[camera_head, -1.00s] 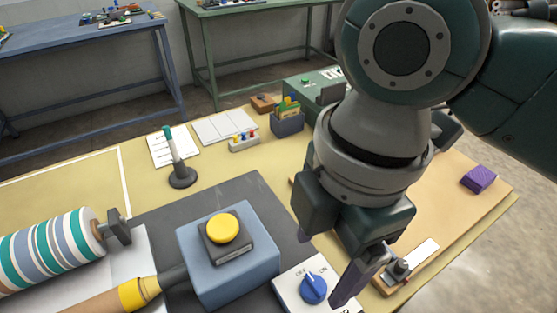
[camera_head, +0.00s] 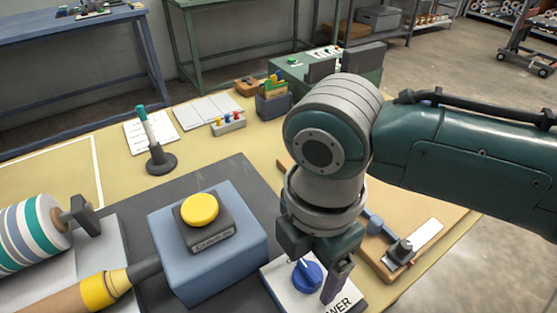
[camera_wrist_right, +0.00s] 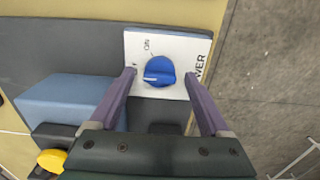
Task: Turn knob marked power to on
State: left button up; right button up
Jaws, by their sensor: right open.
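The blue power knob (camera_head: 307,277) sits on a white panel (camera_head: 283,291) near the bottom of the head view. It also shows in the right wrist view (camera_wrist_right: 159,70). There, "ON" is printed beside the knob, with part of the word "POWER" at the panel's right side. The other label is mostly hidden by a finger. Contact is not clear. My left gripper is not in view.
A blue box with a yellow button (camera_head: 200,209) stands left of the panel. A board with a small metal fixture (camera_head: 400,251) is at the right. A pen stand (camera_head: 160,160) stands behind the box.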

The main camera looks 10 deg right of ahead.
jog(key=shift+c, duration=0.2)
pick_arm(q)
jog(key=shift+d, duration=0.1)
pick_arm(e)
grip_shut()
dwell(0.4)
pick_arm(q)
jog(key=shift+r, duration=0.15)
pick_arm(e)
jog(key=m+p, duration=0.2)
jog(key=shift+r+m, duration=0.2)
jog(key=shift+m, duration=0.1)
jog(key=m+p, duration=0.2)
jog(key=shift+m, duration=0.3)
jog(key=m+p, duration=0.2)
jog(key=m, duration=0.2)
jog(key=shift+f, duration=0.1)
pick_arm(q)
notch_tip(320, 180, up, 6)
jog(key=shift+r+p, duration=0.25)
jog(key=shift+p, duration=0.2)
pick_arm(e)
jog(key=shift+m, duration=1.3)
jog(key=shift+f, duration=0.1)
